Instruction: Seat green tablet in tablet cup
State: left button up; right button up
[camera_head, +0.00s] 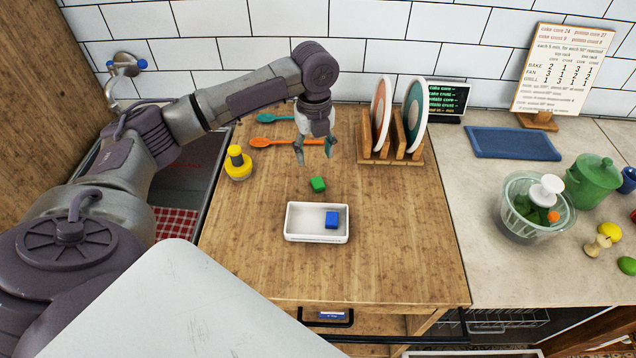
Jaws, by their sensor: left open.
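A small green tablet (318,184) lies on the wooden counter, behind the white dish. A white rectangular dish (296,223), which looks like the tablet cup, stands in front of it. A blue tablet (331,219) sits inside the dish, in its right part. My left gripper (315,157) hangs above the counter, behind and above the green tablet, with its fingers open and pointing down. Nothing shows between the fingers. My right gripper is not in the picture.
A yellow bottle (238,163) stands left of the dish. An orange spoon (265,144) and a teal spoon (272,119) lie behind. A wooden rack (405,158) with plates stands right of my left gripper. The counter's front is clear.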

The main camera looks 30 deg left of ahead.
pick_arm(q)
send_over(317, 180)
jog(key=f, duration=0.4)
jog(key=shift+s+f, duration=0.2)
jog(key=shift+s, duration=0.1)
jog(key=f, duration=0.1)
jog(key=f+p, duration=0.1)
jog(key=f, duration=0.2)
jog(key=shift+w+f+p, duration=0.1)
jog(key=shift+w+p, duration=0.15)
jog(key=shift+p, duration=0.1)
jog(key=shift+f, duration=0.55)
jog(key=c, duration=1)
jog(key=shift+r, duration=0.15)
